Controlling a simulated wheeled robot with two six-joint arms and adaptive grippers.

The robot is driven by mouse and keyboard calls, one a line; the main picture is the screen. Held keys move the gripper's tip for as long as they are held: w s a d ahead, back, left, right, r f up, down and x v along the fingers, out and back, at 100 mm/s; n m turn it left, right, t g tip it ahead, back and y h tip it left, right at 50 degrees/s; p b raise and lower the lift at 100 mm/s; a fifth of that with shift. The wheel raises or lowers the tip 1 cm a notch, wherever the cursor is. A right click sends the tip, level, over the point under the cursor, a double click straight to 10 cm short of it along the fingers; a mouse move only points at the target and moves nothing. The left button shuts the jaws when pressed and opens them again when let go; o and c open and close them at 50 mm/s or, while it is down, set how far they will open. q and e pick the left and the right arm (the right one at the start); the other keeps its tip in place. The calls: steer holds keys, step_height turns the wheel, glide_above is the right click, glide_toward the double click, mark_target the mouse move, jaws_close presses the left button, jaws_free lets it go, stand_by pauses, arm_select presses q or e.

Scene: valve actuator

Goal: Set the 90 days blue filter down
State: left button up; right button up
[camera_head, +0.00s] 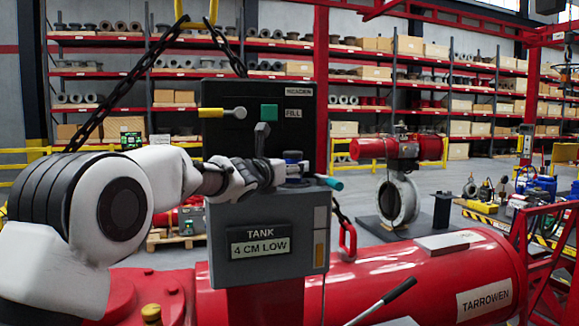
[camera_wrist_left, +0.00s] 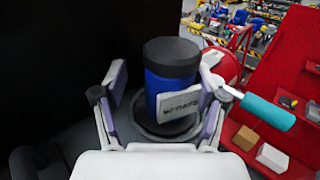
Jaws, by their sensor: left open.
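The blue filter (camera_wrist_left: 172,82) has a black cap and a white label, its writing hard to read in the left wrist view. It appears upright in a dark round seat (camera_wrist_left: 150,128). My left gripper (camera_wrist_left: 163,95) is open, with one finger on each side of the filter; I cannot tell if either touches it. In the head view my left gripper (camera_head: 268,173) is at the top of the grey tank box (camera_head: 265,225), and only a little blue of the filter (camera_head: 292,156) shows beyond it. My right gripper is not in view.
A dark upright panel (camera_head: 258,110) with a green square and yellow-ended lever stands behind the box. A teal handle (camera_wrist_left: 268,112) juts out at the right of the seat. A red panel (camera_wrist_left: 285,95) holds small blocks. A chain (camera_head: 130,85) hangs at left.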

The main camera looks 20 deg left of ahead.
arm_select(q)
steer(key=s+b, duration=0.4)
steer(key=shift+s+d+f, duration=0.25)
steer(key=shift+d, duration=0.1)
steer(key=b+v, duration=0.3)
steer(key=v, duration=0.4)
steer(key=shift+s+a+r+b, duration=0.25)
steer(key=shift+a+r+b, duration=0.05)
steer(key=shift+a+r, duration=0.1)
steer(key=shift+s, duration=0.15)
steer(key=shift+d, duration=0.1)
